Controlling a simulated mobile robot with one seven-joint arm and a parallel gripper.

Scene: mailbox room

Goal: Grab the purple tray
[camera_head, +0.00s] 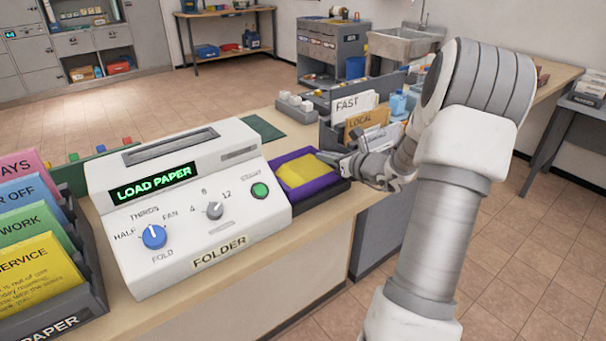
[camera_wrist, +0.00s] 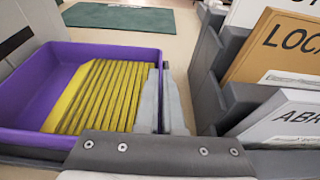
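The purple tray (camera_head: 322,184) sits on the counter just right of the white folder machine, with a stack of yellow folded paper (camera_head: 303,171) in it. In the wrist view the tray (camera_wrist: 25,97) fills the left side, with the yellow paper (camera_wrist: 98,97) lying in ridges. My gripper (camera_head: 328,158) is at the tray's right side, low and near its rim. In the wrist view my gripper's fingers (camera_wrist: 162,95) stand close together on either side of the tray's right wall, one inside and one outside.
The folder machine (camera_head: 190,200) reads LOAD PAPER and stands close left of the tray. A grey sorter (camera_wrist: 205,65) with cards marked FAST and LOCAL (camera_head: 367,122) stands close on the right. A green mat (camera_head: 262,128) lies behind. Coloured paper slots (camera_head: 80,300) are at far left.

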